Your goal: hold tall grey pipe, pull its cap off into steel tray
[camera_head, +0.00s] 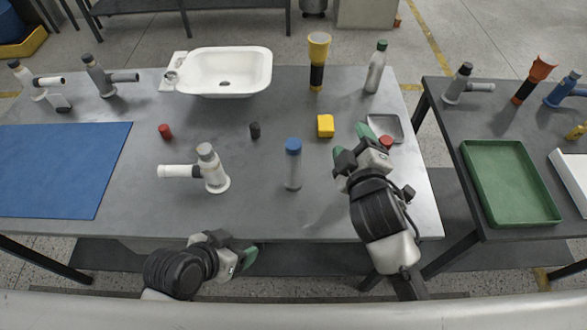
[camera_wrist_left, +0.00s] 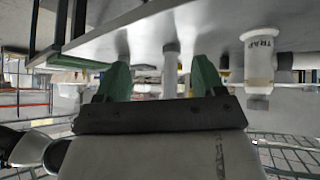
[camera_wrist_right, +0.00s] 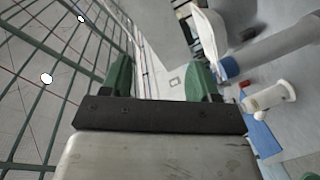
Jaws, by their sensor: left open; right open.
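The tall grey pipe (camera_head: 293,173) stands upright on the grey table's front half, with a blue cap (camera_head: 293,146) on its top. In the right wrist view, the blue cap (camera_wrist_right: 229,68) and pipe (camera_wrist_right: 275,45) lie right of the fingers. The left wrist view shows a grey upright pipe (camera_wrist_left: 170,72) beyond the fingers. The steel tray (camera_head: 393,122) lies at the table's right, partly hidden by my right gripper. My left gripper (camera_head: 238,247) is open and empty at the front edge, apart from the pipe. My right gripper (camera_head: 352,142) is open and empty, right of the pipe.
A white side-armed fitting (camera_head: 212,172) stands left of the pipe. A yellow block (camera_head: 325,126), a dark cap (camera_head: 255,131) and a red cap (camera_head: 165,131) lie behind. Another red piece (camera_head: 386,141) is by the tray. A white basin (camera_head: 228,75) and bottle (camera_head: 376,70) stand farther back.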

